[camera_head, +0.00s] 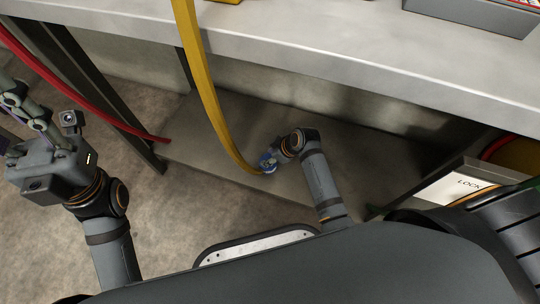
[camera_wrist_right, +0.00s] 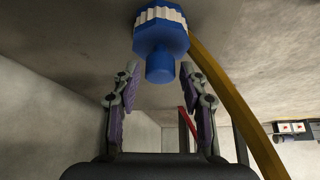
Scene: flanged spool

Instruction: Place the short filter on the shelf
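The short filter is a blue piece with a white ribbed band and a narrower blue stub. In the right wrist view the filter (camera_wrist_right: 160,32) is against or close to a grey surface, its stub pointing toward my right gripper (camera_wrist_right: 160,72). Those fingers are spread either side of the stub, with a visible gap on each side. In the head view the filter (camera_head: 267,163) is a small blue patch at the low grey shelf (camera_head: 205,135) under the worktop; the right fingers are mostly hidden there. My left gripper (camera_head: 12,100) is at the left edge, partly cut off.
A yellow hose (camera_head: 209,95) hangs down close to the filter and right gripper. A red hose (camera_head: 70,88) runs along the left table leg. The worktop (camera_head: 300,45) overhangs the shelf. A box marked LOCK (camera_head: 455,187) stands at right. The floor at left is clear.

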